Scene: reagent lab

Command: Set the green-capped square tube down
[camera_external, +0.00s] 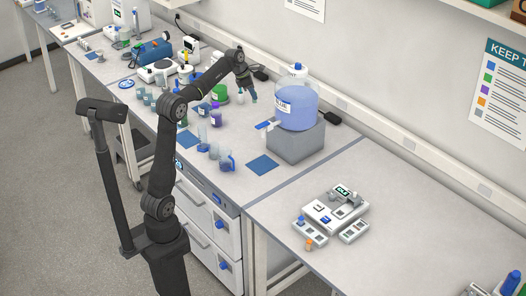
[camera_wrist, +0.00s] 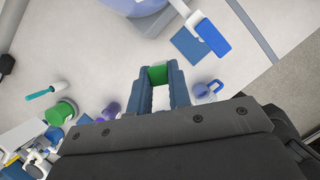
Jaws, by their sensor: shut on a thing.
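The green-capped square tube (camera_wrist: 157,74) shows in the wrist view as a green cap between my fingertips. My gripper (camera_wrist: 158,82) is shut on it. The tube's body below the cap is mostly hidden by the fingers and the viewing angle. In the external view my gripper (camera_external: 249,94) points down over the bench, left of the large blue carboy (camera_external: 297,106). The tube is too small to make out there. I cannot tell how high it hangs above the bench.
The carboy stands on a grey block (camera_external: 296,144), its blue tap (camera_wrist: 212,38) jutting out. A blue mat (camera_external: 262,165) lies on the bench front, beside a blue-handled beaker (camera_wrist: 205,89). A green container (camera_wrist: 60,112) and purple jar (camera_wrist: 112,110) stand left. Bare bench lies around my fingertips.

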